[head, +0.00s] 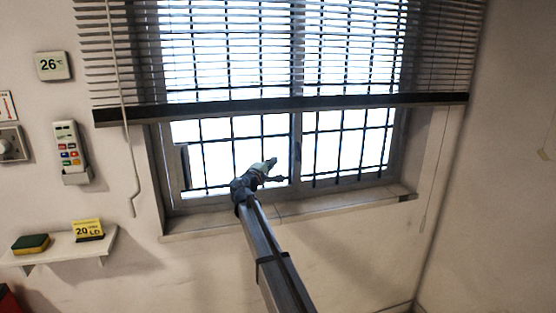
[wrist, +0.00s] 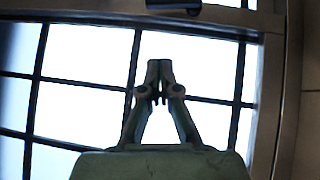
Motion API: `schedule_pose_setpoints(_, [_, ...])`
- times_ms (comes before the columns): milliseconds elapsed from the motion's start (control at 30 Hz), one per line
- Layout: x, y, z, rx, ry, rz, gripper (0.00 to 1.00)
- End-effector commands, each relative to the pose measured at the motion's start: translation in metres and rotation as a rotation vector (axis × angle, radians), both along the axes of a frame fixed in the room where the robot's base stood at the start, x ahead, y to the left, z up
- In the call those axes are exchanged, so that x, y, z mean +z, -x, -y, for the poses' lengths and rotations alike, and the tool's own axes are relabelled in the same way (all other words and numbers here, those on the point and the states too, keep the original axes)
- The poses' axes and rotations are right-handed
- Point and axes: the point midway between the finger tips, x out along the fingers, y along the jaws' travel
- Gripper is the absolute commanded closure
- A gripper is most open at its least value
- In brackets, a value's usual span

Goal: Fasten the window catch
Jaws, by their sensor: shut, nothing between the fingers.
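The window catch (head: 298,152) looks like a small dark fitting on the upright frame member in the middle of the window. In the wrist view a dark fitting (wrist: 174,7) on the frame at the top edge appears to be this catch, partly cut off. My gripper (head: 273,162) is in front of the left pane, to the left of the catch and apart from it in the picture. In the wrist view the fingertips (wrist: 160,66) are together and empty, pointing toward the frame with the fitting. The catch's exact position is too small to tell.
A blind (head: 280,105) hangs over the window's upper part, with a cord (head: 130,150) at left. A sill (head: 340,203) runs below. A remote in a holder (head: 70,150) and a shelf (head: 62,248) with a sponge (head: 31,243) are on the left wall.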

Motion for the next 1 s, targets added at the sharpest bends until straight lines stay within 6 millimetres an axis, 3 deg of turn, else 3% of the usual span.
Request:
schedule_pose_setpoints(467, [0.012, -0.076, 0.049, -0.003, -0.001, -0.001, 1.00])
schedule_pose_setpoints(700, [0.015, -0.077, 0.079, -0.002, -0.003, -0.002, 1.00])
schedule_pose_setpoints(1000, [0.014, -0.079, 0.087, -0.001, -0.003, -0.001, 1.00])
